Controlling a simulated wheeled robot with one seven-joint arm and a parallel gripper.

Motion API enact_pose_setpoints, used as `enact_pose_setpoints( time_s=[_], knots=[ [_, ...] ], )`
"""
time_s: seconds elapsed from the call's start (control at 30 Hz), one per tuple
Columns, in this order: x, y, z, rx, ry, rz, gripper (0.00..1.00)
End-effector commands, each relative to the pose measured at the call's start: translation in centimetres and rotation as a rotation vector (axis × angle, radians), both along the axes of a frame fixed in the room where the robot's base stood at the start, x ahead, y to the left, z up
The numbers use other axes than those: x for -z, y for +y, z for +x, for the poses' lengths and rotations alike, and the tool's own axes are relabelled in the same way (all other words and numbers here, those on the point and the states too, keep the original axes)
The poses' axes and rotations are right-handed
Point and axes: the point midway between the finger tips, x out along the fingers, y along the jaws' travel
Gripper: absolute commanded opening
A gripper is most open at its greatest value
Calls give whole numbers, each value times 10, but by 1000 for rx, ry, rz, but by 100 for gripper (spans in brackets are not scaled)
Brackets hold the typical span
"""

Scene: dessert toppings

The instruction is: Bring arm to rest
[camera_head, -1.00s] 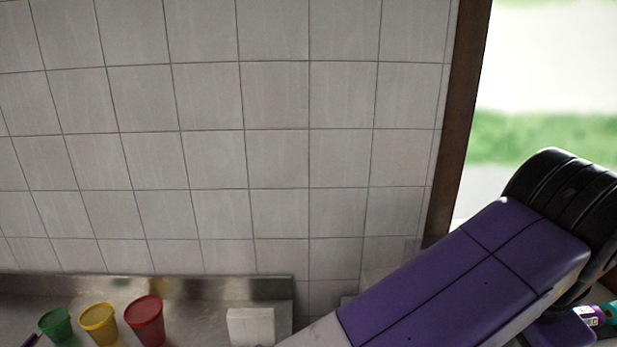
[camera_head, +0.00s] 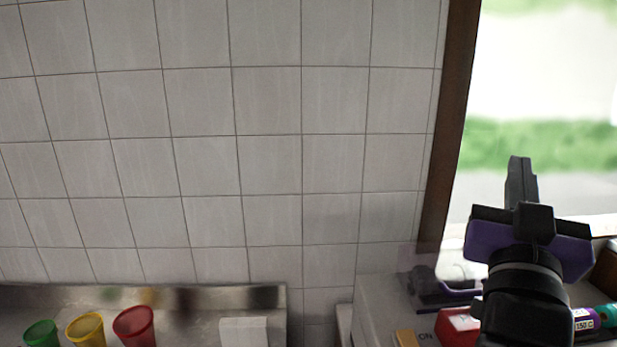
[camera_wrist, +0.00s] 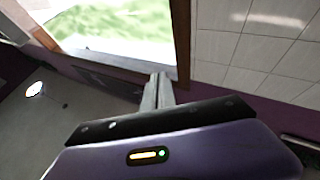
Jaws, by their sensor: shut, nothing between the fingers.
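My gripper (camera_head: 520,182) is at the right of the head view, raised in front of the window. Its fingers point up and are shut together with nothing between them. In the wrist view the closed fingers (camera_wrist: 157,92) stick out past the purple gripper body toward the window and its brown frame. The gripper is apart from the cups and the counter items.
A green cup (camera_head: 41,334), a yellow cup (camera_head: 86,330) and a red cup (camera_head: 134,326) stand on the metal counter at lower left, near a white block (camera_head: 243,332). A red box (camera_head: 458,328) and a purple-labelled container (camera_head: 586,320) are at lower right. A tiled wall (camera_head: 270,160) stands behind.

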Motion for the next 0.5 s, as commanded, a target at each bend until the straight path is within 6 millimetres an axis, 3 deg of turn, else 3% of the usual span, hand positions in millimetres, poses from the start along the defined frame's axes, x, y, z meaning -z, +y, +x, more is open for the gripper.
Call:
enact_pose_setpoints(
  time_s=[0.27,0.5],
  knots=[
    [60,59,-19,-215,1,-254,0],
    [134,93,-56,-402,51,-335,0]
  ],
)
